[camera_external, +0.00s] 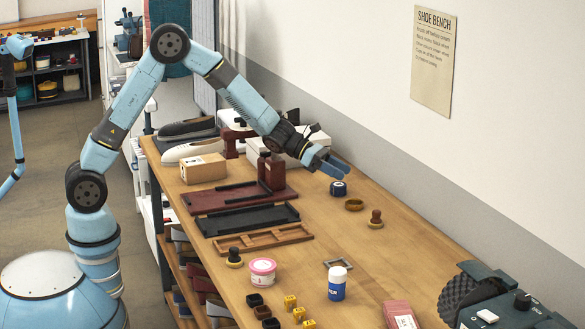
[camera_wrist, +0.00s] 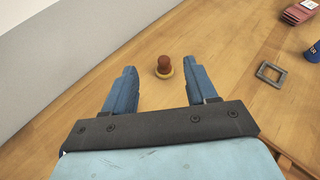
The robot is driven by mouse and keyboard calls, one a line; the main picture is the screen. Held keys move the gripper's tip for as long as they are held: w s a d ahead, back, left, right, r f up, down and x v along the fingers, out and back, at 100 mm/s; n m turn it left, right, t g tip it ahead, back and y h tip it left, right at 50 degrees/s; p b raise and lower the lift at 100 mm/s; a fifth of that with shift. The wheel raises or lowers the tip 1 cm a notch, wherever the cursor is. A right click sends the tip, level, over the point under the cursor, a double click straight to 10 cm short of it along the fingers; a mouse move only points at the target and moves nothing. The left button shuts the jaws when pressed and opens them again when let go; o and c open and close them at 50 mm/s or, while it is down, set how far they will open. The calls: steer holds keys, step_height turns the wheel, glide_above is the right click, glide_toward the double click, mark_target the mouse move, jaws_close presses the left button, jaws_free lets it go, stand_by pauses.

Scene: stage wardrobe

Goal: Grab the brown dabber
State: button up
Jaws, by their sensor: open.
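The brown dabber (camera_external: 376,219) stands upright on the wooden bench, its reddish-brown knob on a pale tan round base. In the wrist view the dabber (camera_wrist: 164,68) lies ahead, between the lines of my two fingers and a little beyond their tips. My gripper (camera_external: 335,168) is open and empty. It hangs above the bench, to the left of the dabber and farther back in the external view. In the wrist view the gripper (camera_wrist: 163,80) shows two blue fingers spread wide. A second dabber (camera_external: 234,258) with a dark knob stands near the bench's left side.
A metal frame (camera_external: 338,264) and a blue-white bottle (camera_external: 337,284) stand nearer the front. The wall (camera_external: 440,190) borders the right side. Bench around the dabber's front is clear.

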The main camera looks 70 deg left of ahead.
step_height(320, 180, down, 7)
steer(key=shift+r, duration=0.2)
steer(key=shift+w+d+f, duration=0.1)
steer(key=shift+d+f, duration=0.05)
steer(key=shift+f, duration=0.05)
glide_toward(377, 211)
steer(key=w+d+f, duration=0.2)
steer(key=shift+w+d+f, duration=0.15)
steer(key=shift+w+f, duration=0.2)
steer(key=shift+w, duration=0.05)
steer(key=shift+x, duration=3.1)
steer(key=shift+s+d+r, duration=0.1)
steer(key=shift+r, duration=0.1)
jaws_close()
